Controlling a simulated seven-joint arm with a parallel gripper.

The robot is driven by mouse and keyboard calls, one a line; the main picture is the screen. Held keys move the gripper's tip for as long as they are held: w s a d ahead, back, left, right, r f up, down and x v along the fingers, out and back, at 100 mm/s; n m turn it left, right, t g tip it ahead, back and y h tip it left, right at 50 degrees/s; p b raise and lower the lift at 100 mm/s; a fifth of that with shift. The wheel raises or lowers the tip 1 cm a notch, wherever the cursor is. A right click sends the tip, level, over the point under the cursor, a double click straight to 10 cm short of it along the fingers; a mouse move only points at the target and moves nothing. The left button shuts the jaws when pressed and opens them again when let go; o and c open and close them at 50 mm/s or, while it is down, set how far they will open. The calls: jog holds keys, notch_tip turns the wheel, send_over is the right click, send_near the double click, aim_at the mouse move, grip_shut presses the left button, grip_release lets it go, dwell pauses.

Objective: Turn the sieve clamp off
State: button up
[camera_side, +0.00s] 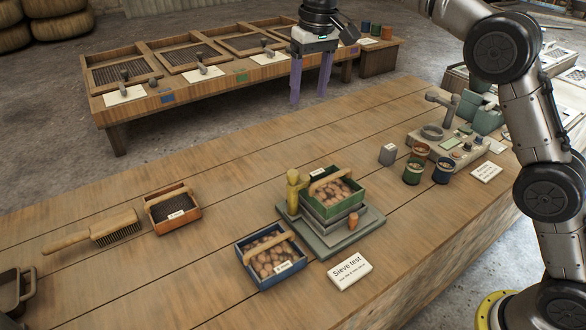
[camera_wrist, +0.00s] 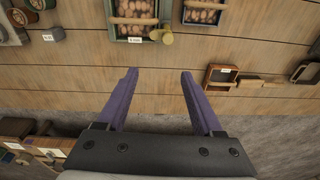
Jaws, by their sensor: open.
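A sieve stack with a green-rimmed tray (camera_side: 333,208) of brown lumps stands on a grey-green base plate (camera_side: 371,219) on the wooden bench. A yellow upright handle (camera_side: 293,191), which looks like the clamp, stands at the stack's left corner. It also shows in the wrist view (camera_wrist: 161,36), beyond my fingertips. A small orange-brown knob (camera_side: 353,219) is at the stack's front right. My gripper (camera_side: 309,98) is open and empty, its purple fingers pointing down, high and well apart from the stack. Both fingers also show in the wrist view (camera_wrist: 158,74).
A blue box (camera_side: 271,257) of lumps, a "Sieve test" card (camera_side: 349,271), an orange-brown box (camera_side: 172,208) and a brush (camera_side: 105,231) lie near the stack. Small cups (camera_side: 412,172) and a grey block (camera_side: 387,154) are to its right. Bench behind the stack is clear.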

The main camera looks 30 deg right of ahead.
jog(key=g, duration=0.1)
send_near(293, 172)
notch_tip(293, 172, down, 9)
jog(key=shift+w+a+f, duration=0.1)
dwell(0.4)
grip_shut()
